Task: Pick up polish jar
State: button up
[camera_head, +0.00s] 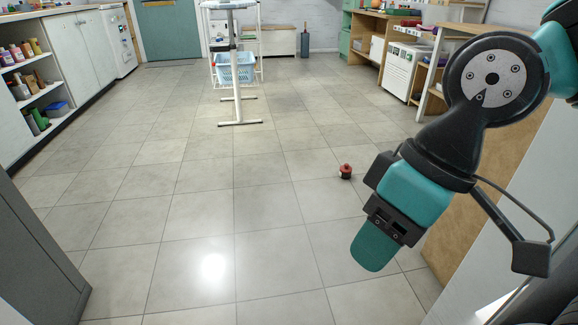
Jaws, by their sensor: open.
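A small red jar with a dark base, which looks like the polish jar (346,172), stands upright on the tiled floor right of the picture's middle. My gripper (371,250) hangs at the right of the view, nearer to the camera than the jar and apart from it. It is open, and I see nothing held in it. Its teal finger points down and to the left; the other finger is hidden behind it.
The floor (200,205) around the jar is clear. A white table frame (238,90) stands farther back, with a blue basket (236,68) behind it. Shelves with bottles (28,75) line the left. A wooden panel (465,225) stands close behind my arm.

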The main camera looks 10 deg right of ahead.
aim_at(342, 175)
jog(key=u, duration=0.4)
jog(key=i, duration=1.6)
jog(key=z, duration=0.3)
jog(key=i, duration=0.9)
jog(key=z, duration=1.35)
jog(key=i, duration=0.6)
jog(key=z, duration=0.5)
